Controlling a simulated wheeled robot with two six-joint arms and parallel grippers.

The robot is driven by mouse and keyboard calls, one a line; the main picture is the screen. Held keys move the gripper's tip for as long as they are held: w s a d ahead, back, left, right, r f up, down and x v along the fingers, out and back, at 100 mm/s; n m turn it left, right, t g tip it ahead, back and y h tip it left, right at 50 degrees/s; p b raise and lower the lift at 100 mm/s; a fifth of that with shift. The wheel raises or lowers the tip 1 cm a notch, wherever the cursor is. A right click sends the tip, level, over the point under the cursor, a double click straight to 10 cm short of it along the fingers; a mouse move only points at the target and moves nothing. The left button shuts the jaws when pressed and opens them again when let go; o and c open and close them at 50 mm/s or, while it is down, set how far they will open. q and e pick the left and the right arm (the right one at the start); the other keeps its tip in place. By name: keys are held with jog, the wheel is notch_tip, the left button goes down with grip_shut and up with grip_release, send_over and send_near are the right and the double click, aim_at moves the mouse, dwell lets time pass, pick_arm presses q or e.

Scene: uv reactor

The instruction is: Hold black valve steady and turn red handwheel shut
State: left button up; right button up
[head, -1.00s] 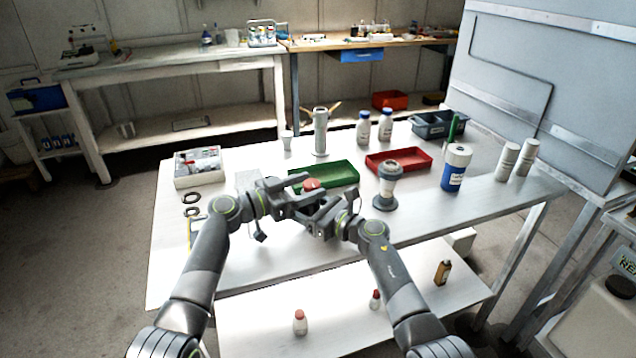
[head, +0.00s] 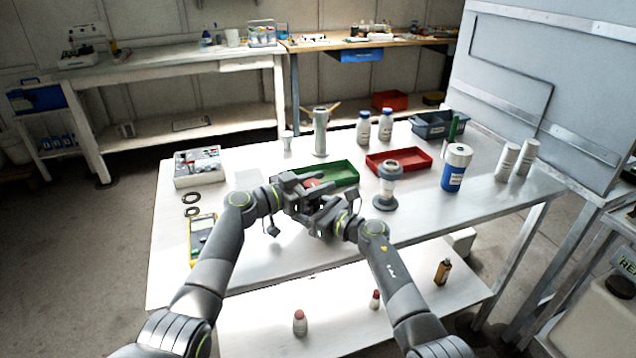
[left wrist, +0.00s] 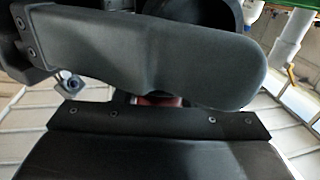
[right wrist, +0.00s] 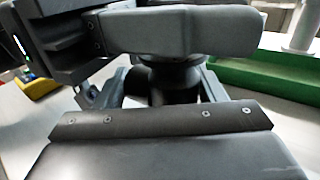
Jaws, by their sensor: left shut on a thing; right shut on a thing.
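The red handwheel (head: 312,183) shows as a small red patch between the fingers of my left gripper (head: 311,189), which is shut on it. In the left wrist view a sliver of the red handwheel (left wrist: 158,100) shows between the two dark fingers. The black valve (right wrist: 176,84) shows between the fingers of my right gripper (right wrist: 180,78) in the right wrist view. The right gripper is shut on it, just below and beside the left gripper in the head view. Most of the valve and handwheel is hidden by the fingers.
A green tray (head: 345,172) lies just behind the grippers, with a red tray (head: 398,162) beyond. A grey flanged fitting (head: 387,188) stands close to the right. A yellow multimeter (head: 202,240) and black rings (head: 191,205) lie at left. The table's front strip is clear.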

pick_arm(q)
jog(key=shift+m+g, duration=0.3)
jog(key=shift+g, duration=0.1)
jog(key=shift+c, duration=0.3)
jog(key=shift+s+f+m+g+h, duration=0.1)
jog(key=shift+m+g+h, duration=0.75)
jog(key=shift+g, duration=0.65)
jog(key=shift+s+m+g, duration=0.1)
jog(key=shift+m+g, duration=0.25)
jog(key=shift+g, duration=0.05)
jog(key=o, duration=1)
jog(key=shift+d, duration=0.1)
jog(key=v, duration=0.7)
jog(key=shift+a, duration=0.3)
